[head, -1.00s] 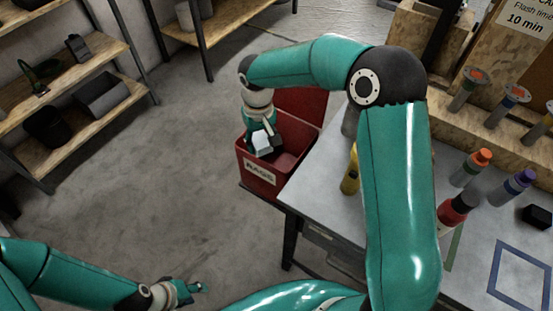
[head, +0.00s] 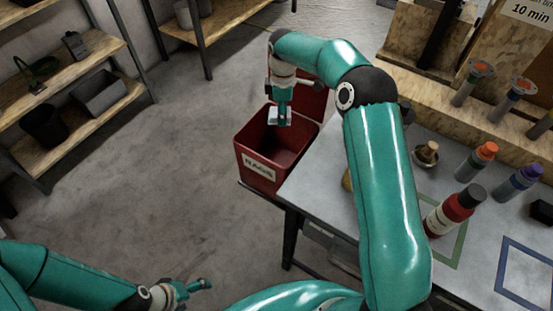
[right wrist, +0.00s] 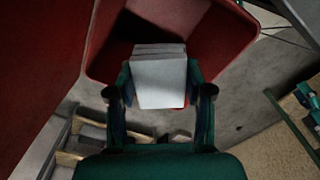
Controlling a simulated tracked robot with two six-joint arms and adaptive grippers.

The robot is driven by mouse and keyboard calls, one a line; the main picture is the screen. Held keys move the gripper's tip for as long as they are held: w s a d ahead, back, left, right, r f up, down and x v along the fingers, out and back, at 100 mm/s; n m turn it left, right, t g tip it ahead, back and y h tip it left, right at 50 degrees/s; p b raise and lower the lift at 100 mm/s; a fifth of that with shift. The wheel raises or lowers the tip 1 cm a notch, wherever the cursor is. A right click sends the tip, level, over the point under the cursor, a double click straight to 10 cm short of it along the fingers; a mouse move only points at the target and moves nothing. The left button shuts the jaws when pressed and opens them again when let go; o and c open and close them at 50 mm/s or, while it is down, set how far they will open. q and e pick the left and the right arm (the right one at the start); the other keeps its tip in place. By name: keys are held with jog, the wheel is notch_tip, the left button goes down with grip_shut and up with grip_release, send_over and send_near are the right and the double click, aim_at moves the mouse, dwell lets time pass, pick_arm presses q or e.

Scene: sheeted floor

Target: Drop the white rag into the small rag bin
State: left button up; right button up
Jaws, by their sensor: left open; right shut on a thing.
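The small red rag bin (head: 262,172) with a RAGS label stands at the left end of the workbench, its lid (head: 303,98) raised at the back. My right gripper (head: 281,121) is shut on the white rag (head: 273,116), a folded pale block, and holds it above the level of the bin rim in the head view. In the right wrist view the rag (right wrist: 160,82) sits between the two fingers, with the bin's opening (right wrist: 225,40) behind it. My left gripper (head: 200,287) is open and empty at the lower left, over the floor.
The workbench (head: 310,190) to the right carries a red bottle (head: 455,210), an orange-capped bottle (head: 477,160) and a purple-capped bottle (head: 519,182). Shelves (head: 75,115) stand at the left. The floor between is clear.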

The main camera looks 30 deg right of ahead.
jog(key=shift+w+d+f+n, duration=0.2)
jog(key=shift+d+f+n, duration=0.15)
jog(key=shift+n, duration=0.15)
notch_tip(320, 180, down, 6)
jog(key=b, duration=0.5)
jog(key=shift+r, duration=0.2)
jog(key=o, duration=1.2)
jog(key=shift+o, duration=0.2)
jog(key=shift+r, duration=0.2)
notch_tip(320, 180, up, 12)
jog(key=shift+f, duration=0.2)
